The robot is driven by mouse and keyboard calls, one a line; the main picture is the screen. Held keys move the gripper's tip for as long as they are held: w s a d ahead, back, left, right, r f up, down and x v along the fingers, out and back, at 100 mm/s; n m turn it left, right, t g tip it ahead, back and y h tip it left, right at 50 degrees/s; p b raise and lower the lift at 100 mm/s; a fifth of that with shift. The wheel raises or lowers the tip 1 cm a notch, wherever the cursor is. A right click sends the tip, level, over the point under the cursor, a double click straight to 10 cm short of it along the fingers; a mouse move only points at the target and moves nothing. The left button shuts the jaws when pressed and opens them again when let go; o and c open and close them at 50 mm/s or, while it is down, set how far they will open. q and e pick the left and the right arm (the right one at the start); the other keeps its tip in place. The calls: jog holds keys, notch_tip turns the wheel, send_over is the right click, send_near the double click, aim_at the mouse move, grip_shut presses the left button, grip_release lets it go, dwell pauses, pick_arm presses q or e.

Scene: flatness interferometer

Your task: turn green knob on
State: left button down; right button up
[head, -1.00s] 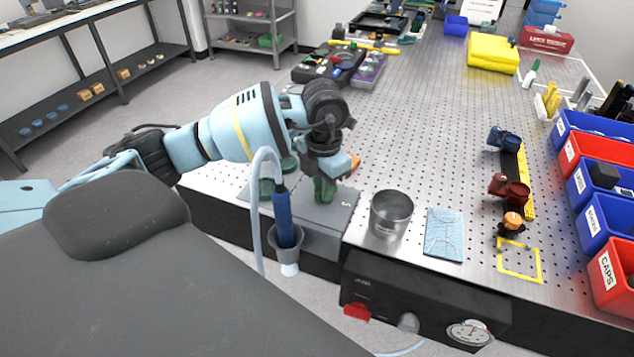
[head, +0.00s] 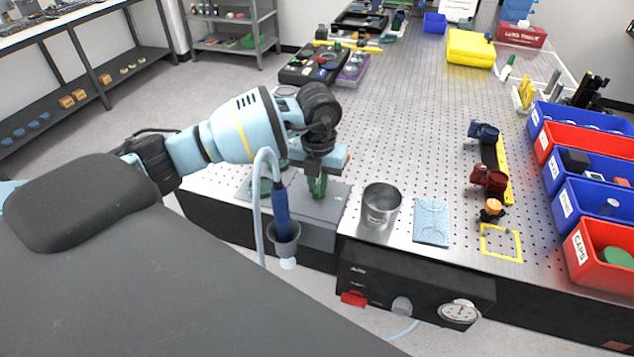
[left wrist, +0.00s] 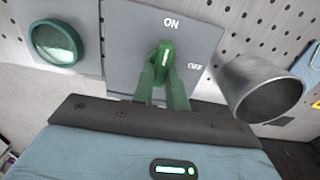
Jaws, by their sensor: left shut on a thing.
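The green knob (left wrist: 165,58) stands on a grey plate (left wrist: 125,30) marked ON and OFF in the left wrist view. The white line on the knob points up toward ON, and OFF lies to its lower right. My left gripper (left wrist: 163,82) has its green fingers shut around the knob's two sides. In the head view my left gripper (head: 317,187) points down at the plate (head: 333,207) near the bench's front left corner. The knob is mostly hidden there by the fingers. My right gripper is not in view.
A metal cup (head: 381,207) stands close to the plate's right, with a light-blue cloth (head: 432,222) beyond it. A green ring-shaped part (left wrist: 55,43) sits left of the plate. A blue tool (head: 282,215) hangs in a holder at the bench front. Bins (head: 583,255) line the right.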

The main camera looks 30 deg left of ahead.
aim_at(318, 188)
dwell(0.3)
pick_arm(q)
jog(key=c, duration=1.4)
grip_release()
jog(key=shift+r, duration=0.1)
notch_tip(318, 188, up, 8)
jog(key=shift+f, duration=0.15)
